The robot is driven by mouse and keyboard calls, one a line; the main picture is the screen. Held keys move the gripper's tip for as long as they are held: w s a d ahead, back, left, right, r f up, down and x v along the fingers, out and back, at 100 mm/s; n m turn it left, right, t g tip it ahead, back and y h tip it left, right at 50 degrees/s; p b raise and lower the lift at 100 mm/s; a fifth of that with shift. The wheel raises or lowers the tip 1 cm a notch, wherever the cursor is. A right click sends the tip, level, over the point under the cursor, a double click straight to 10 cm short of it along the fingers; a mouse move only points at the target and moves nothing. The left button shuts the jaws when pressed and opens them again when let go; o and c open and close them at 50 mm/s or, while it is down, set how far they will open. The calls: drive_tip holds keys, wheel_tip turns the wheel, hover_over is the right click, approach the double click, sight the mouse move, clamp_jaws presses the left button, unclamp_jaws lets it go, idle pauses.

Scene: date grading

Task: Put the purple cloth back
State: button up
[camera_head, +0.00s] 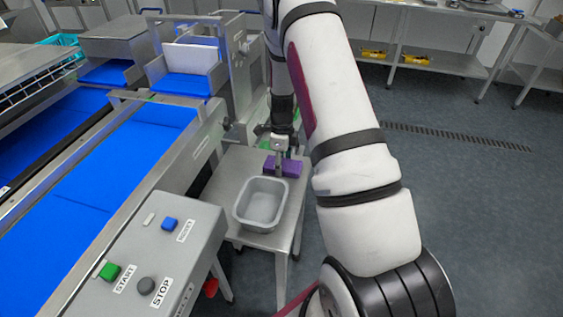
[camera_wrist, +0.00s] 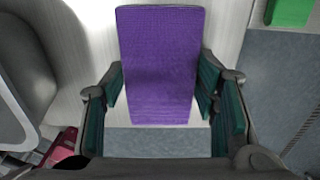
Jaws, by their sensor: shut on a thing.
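The purple cloth (camera_head: 290,168) is a folded block at the far end of a small metal table (camera_head: 228,178), behind a grey tub. My gripper (camera_head: 281,166) points down at it from above. In the wrist view the purple cloth (camera_wrist: 160,70) lies between the two fingers of my gripper (camera_wrist: 162,95), with the green pads against or very close to its sides. The gripper is shut on the cloth. I cannot tell whether the cloth rests on the table or is slightly raised.
The grey tub (camera_head: 240,212) stands close in front of the cloth. A control box (camera_head: 150,250) with START and STOP buttons and a blue conveyor (camera_head: 110,180) lie to the left. A green object (camera_wrist: 290,12) shows beyond the cloth. Open floor (camera_head: 470,200) lies to the right.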

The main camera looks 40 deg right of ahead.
drive_tip(key=o, duration=1.1)
wheel_tip(320, 180, up, 12)
drive_tip(key=s+a+r+n+t, duration=0.1)
drive_tip(key=s+a+r+n, duration=0.3)
drive_tip(key=a+r+n, duration=0.55)
drive_tip(key=s+a+r+n+t, duration=0.1)
drive_tip(key=s+a+r+n, duration=0.4)
drive_tip(key=s+r, duration=0.15)
drive_tip(key=s+a+r+n, duration=0.4)
drive_tip(key=s+r+n, duration=0.2)
drive_tip(key=s, duration=0.2)
drive_tip(key=s+a+n+t, duration=0.1)
drive_tip(key=s+a+n, duration=0.2)
drive_tip(key=s+n, duration=0.5)
drive_tip(key=s, duration=0.2)
drive_tip(key=shift+s+f, duration=0.2)
drive_tip(key=shift+s, duration=0.15)
drive_tip(key=shift+r, duration=0.1)
